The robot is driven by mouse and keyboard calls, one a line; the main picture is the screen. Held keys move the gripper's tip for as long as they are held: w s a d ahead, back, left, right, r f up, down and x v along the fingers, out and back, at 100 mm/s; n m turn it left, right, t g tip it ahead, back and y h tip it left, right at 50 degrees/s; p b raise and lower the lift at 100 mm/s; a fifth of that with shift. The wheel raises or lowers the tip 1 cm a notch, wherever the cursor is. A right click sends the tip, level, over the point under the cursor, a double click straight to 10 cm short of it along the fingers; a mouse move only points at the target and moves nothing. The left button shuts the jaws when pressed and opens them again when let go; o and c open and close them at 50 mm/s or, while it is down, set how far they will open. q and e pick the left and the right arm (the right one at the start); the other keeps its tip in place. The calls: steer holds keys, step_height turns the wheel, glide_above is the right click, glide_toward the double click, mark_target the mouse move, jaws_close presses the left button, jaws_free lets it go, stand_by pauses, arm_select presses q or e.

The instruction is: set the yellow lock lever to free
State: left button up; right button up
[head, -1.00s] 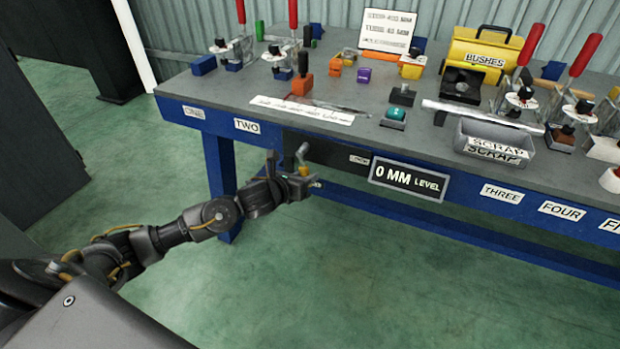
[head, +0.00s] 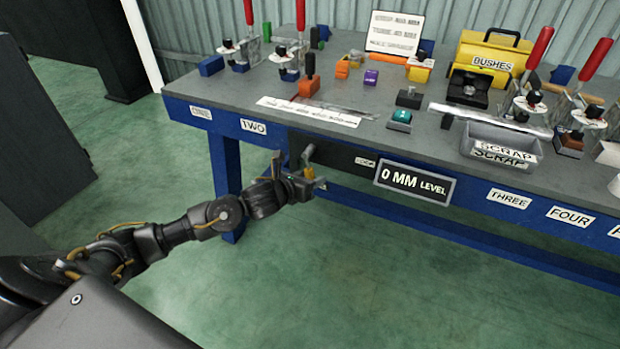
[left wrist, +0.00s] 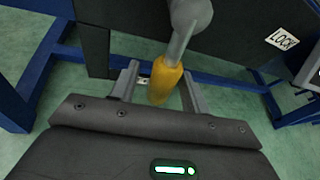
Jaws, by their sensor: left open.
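The yellow lock lever (left wrist: 166,80) hangs down from a grey pivot on a dark panel in the left wrist view. Its yellow grip lies between the two fingers of my left gripper (left wrist: 157,85), which is open with a gap visible beside the grip. In the head view the yellow lever (head: 308,173) is small and partly hidden by my left gripper (head: 303,184), just below the bench front. A label reading LOCK (left wrist: 282,38) is on the panel to the right of the lever. My right gripper is not in view.
The blue-framed workbench (head: 400,171) has a sign reading 0 MM LEVEL (head: 415,181) to the right of the lever. A grey SCRAP bin (head: 500,150), red-handled clamps and small coloured parts are on top. The green floor in front is clear.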

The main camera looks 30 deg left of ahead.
arm_select(q)
steer(key=v, duration=1)
steer(key=shift+s, duration=0.4)
